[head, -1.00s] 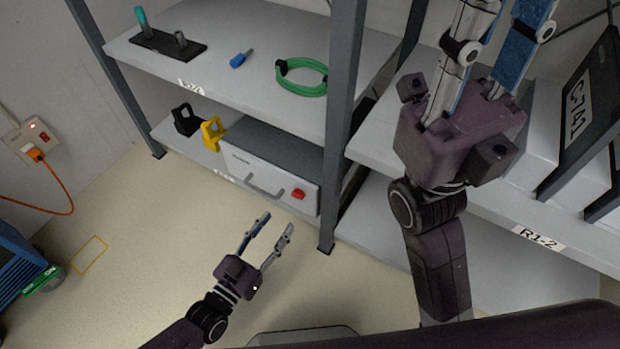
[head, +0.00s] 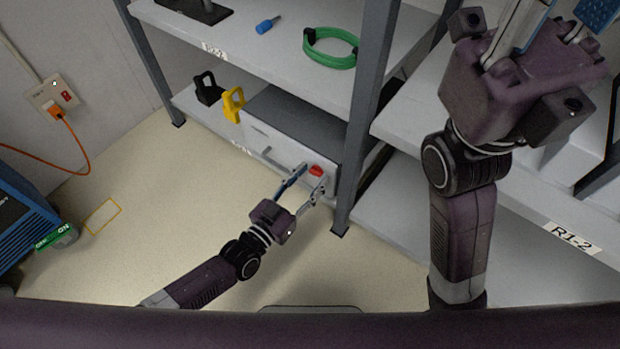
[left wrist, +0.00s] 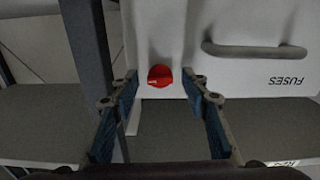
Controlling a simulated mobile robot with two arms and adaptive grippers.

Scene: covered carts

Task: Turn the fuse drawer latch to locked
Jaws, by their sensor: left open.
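The fuse drawer (head: 270,143) is a light grey box with a bar handle on the lower shelf. Its red latch (head: 316,170) sits on the front, right of the handle. In the left wrist view the red latch (left wrist: 160,76) lies between and beyond the fingertips, with the handle (left wrist: 254,50) and the upside-down word FUSES to its right. My left gripper (head: 306,178) is open and empty, its fingers pointing at the latch from in front. My right gripper (head: 545,35) is raised at the upper right, its fingertips cut off by the frame edge.
A dark shelf post (head: 365,120) stands just right of the drawer. A yellow padlock (head: 233,105) and a black padlock (head: 208,90) stand left of it. A green cable coil (head: 330,48) lies on the shelf above. The floor in front is clear.

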